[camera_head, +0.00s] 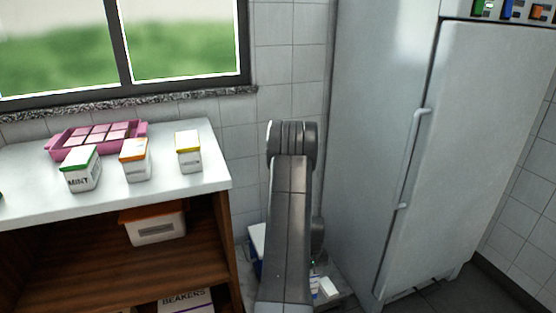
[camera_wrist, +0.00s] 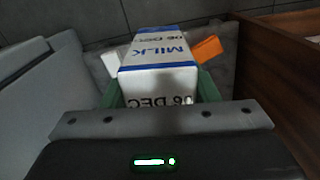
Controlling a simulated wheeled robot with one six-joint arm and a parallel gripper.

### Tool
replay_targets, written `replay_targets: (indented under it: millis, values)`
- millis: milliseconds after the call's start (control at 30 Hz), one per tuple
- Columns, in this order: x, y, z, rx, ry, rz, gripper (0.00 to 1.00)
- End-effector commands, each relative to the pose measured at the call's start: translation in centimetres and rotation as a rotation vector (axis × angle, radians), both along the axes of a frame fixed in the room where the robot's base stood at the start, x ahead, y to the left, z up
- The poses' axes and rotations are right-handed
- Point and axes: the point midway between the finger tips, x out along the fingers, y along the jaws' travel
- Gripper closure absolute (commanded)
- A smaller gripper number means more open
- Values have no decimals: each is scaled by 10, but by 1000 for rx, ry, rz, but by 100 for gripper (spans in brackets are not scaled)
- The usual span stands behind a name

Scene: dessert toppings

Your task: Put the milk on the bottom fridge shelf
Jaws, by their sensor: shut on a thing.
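The milk (camera_wrist: 158,75) is a white carton with blue bands and the words MILK and 06 DEC, seen in the wrist view. My gripper (camera_wrist: 155,92) is shut on it, with a green finger on each side of the carton. In the head view my arm stands between the counter and the fridge, and my gripper is hidden there. The fridge (camera_head: 470,140) stands at the right with its large door shut, so its shelves are hidden.
The counter (camera_head: 210,180) holds a pink tray (camera_head: 55,148) and three small cartons, one labelled MINT (camera_head: 83,172). Below is an open wooden shelf with an orange-lidded tub (camera_head: 155,228). A vertical handle (camera_head: 413,160) is on the fridge door. Small items lie on the floor.

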Motion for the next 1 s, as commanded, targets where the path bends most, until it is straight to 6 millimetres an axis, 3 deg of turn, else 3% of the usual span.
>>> replay_targets:
  millis: [267,600,1000]
  values:
    - [23,51,95,1,-11,-100,85]
    - [17,107,199,4,-7,-223,85]
    - [13,105,244,1,0,-225,85]
